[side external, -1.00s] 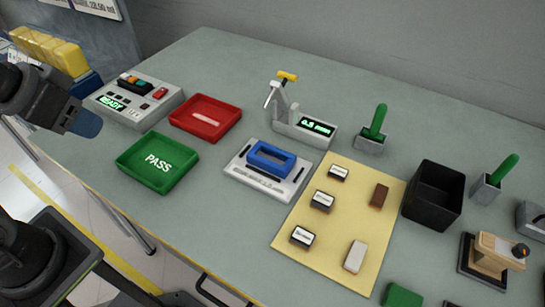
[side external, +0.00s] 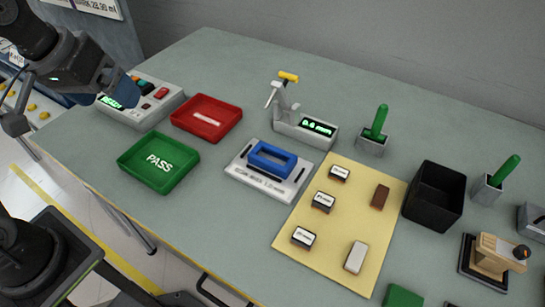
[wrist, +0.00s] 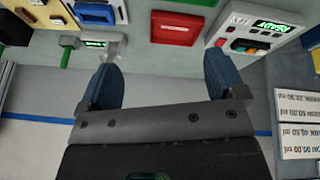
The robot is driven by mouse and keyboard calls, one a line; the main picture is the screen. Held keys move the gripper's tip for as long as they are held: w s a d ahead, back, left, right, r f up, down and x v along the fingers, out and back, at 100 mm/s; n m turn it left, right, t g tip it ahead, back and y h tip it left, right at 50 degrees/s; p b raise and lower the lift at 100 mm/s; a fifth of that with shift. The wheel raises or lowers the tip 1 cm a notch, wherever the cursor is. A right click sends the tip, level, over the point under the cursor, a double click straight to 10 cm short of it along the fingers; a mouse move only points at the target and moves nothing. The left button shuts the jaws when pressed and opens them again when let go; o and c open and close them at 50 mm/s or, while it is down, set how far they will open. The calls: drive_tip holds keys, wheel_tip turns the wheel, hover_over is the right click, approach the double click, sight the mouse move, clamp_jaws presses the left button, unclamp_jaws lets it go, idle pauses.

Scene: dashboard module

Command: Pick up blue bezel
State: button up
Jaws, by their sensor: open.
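The blue bezel (side external: 270,158) is a rectangular open frame lying on a white fixture plate (side external: 247,182) in the middle of the table. In the wrist view the blue bezel (wrist: 95,13) shows at the top left, on its plate. My gripper (wrist: 163,85) is open, with two blue fingers spread and nothing between them. In the side external view my gripper (side external: 124,92) is at the upper left, over the control box and well away from the bezel. One finger is partly hidden there.
A green PASS tray (side external: 158,161) and a red tray (side external: 206,118) lie between my gripper and the plate. A gauge with a lever (side external: 303,128) stands just behind the plate. A yellow mat (side external: 340,215) with several small parts lies right. A black bin (side external: 434,194) stands beyond it.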

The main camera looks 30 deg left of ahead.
drive_tip(key=w+d+n+g, duration=0.1)
drive_tip(key=w+d+n, duration=0.25)
drive_tip(key=w, duration=0.25)
drive_tip(key=n+g, duration=0.4)
drive_tip(key=n, duration=0.7)
hover_over(269, 151)
drive_tip(key=s+d, duration=0.1)
drive_tip(key=s, duration=0.1)
wheel_tip(269, 151, down, 8)
drive_tip(key=f, duration=0.1)
wheel_tip(269, 151, down, 13)
drive_tip(key=shift+s+d+f, duration=0.1)
drive_tip(key=shift+s+d, duration=0.05)
drive_tip(key=shift+c, duration=0.3)
drive_tip(key=c, duration=1.3)
